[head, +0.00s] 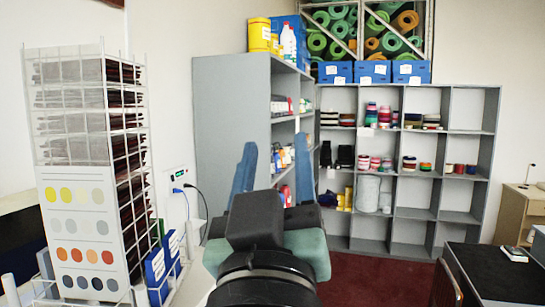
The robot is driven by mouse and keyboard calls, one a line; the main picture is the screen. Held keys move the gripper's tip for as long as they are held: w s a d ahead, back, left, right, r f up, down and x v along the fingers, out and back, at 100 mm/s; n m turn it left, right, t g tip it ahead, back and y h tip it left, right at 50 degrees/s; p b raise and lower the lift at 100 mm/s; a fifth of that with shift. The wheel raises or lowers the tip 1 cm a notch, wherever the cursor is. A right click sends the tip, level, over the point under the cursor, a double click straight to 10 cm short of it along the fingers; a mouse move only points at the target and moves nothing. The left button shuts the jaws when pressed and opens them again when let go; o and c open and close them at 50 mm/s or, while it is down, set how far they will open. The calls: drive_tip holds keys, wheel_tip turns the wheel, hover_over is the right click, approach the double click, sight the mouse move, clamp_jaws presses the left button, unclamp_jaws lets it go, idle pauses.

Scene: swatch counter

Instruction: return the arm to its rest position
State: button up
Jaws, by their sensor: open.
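My gripper (275,143) is in the lower middle of the head view, raised and pointing away from me. Its two blue fingers stand wide apart with nothing between them, so it is open and empty. The dark wrist and green-grey body of my arm (267,264) show below the fingers at the bottom edge. The fingers appear in front of the grey shelving in the picture. The rest of my arm is out of view.
A white wire swatch rack (77,170) stands close on the left, with blue boxes (156,267) beside it. Grey shelves (230,110) and a cubby unit (414,205) stand behind. A dark counter (490,277) is at right. Red floor (375,277) shows clear between.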

drive_tip(key=s+r+m+t+y, duration=0.1)
drive_tip(key=s+r+m+t, duration=0.1)
drive_tip(key=s+r, duration=0.4)
drive_tip(key=shift+s+a+r+t, duration=0.15)
drive_tip(key=shift+s+r+t, duration=0.15)
drive_tip(key=shift+s+t, duration=0.8)
drive_tip(key=shift+s, duration=0.15)
